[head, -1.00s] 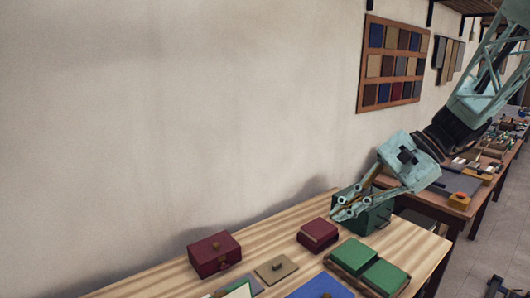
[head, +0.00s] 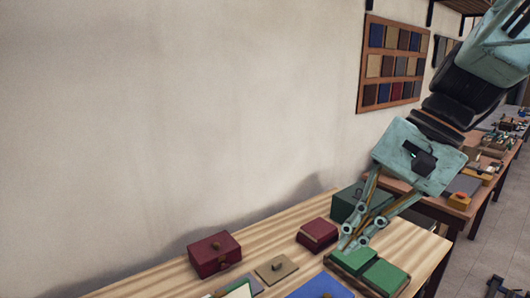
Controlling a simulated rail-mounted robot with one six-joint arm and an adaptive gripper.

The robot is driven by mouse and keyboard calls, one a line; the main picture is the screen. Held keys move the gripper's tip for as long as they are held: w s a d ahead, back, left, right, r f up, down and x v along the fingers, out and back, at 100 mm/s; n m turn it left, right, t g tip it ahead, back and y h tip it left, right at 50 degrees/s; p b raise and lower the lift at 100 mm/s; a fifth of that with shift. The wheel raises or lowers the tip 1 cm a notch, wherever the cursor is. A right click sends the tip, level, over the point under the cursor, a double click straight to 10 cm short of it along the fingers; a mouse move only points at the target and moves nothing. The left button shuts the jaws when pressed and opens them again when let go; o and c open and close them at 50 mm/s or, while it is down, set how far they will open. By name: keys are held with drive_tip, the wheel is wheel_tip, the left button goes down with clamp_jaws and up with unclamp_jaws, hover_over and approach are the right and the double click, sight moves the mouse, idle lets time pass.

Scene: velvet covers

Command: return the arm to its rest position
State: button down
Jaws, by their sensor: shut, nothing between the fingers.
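My gripper (head: 350,242) is teal and hangs from the arm at the right of the head view, fingers pointing down and slightly left. Its fingers are shut with nothing between them. The fingertips show just above or in front of the back edge of the green padded tray (head: 383,279); I cannot tell the exact gap. The gripper partly hides the dark green box (head: 347,204) behind it.
The striped wooden table (head: 178,280) also bears a dark red box (head: 214,254), a smaller red box (head: 317,235), a tan lid with a knob (head: 276,269) and a blue panel (head: 321,287). A wall sample board (head: 393,64) hangs behind the arm. Another bench (head: 449,199) stands at the right.

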drive_tip(key=s+d+r+n+t+h, duration=0.1)
drive_tip(key=s+d+n+h, duration=0.1)
drive_tip(key=s, duration=0.7)
drive_tip(key=s+d+n+t+h, duration=0.2)
drive_tip(key=s+n+h, duration=0.1)
drive_tip(key=s, duration=0.6)
drive_tip(key=shift+d+r+n, duration=0.35)
drive_tip(key=shift+n, duration=0.55)
idle(0.5)
